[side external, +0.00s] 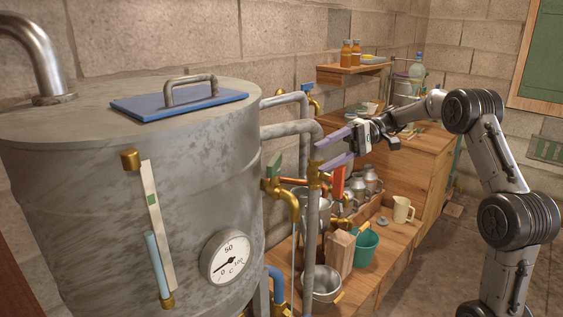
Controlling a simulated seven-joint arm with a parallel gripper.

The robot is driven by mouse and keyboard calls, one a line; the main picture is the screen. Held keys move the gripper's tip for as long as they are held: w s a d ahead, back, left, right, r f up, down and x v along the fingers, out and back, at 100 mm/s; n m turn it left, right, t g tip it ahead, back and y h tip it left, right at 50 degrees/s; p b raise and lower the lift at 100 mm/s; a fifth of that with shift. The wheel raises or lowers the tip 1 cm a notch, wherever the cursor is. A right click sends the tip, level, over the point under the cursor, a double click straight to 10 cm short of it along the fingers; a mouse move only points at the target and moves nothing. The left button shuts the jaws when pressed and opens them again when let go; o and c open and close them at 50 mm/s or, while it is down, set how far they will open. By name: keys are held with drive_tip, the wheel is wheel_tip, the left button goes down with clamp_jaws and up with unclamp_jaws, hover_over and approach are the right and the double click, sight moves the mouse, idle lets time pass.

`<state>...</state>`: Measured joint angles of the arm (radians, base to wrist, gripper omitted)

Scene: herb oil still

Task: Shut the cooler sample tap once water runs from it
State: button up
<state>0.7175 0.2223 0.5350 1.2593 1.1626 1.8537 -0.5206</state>
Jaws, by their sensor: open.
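A brass tap (290,203) with a curved-down spout sits right of the large metal tank. A thin pale vertical line, which looks like a water stream (293,255), runs down below its spout. A green handle (275,166) stands above the brass fittings by the tank. A red lever (339,181) is beside a brass fitting (314,178) on the grey upright pipe. I cannot tell which one is the cooler sample tap. My gripper (322,155) has its purple fingers apart, pointing left near the top of that pipe, above the red lever. Nothing shows between them; contact with the pipe is unclear.
The tank (100,190) with a dial gauge (226,257) fills the left. Grey pipes (290,129) cross toward the gripper.

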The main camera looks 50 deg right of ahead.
sight(279, 163)
drive_tip(key=w+a, duration=0.1)
drive_tip(key=a, duration=0.2)
drive_tip(key=w+a+y, duration=0.1)
drive_tip(key=a, duration=0.3)
drive_tip(key=w+a+t+y, duration=0.1)
drive_tip(key=a, duration=0.3)
drive_tip(key=shift+w+a+r, duration=0.2)
drive_tip(key=shift+w+r, duration=0.15)
drive_tip(key=shift+w, duration=0.05)
clamp_jaws()
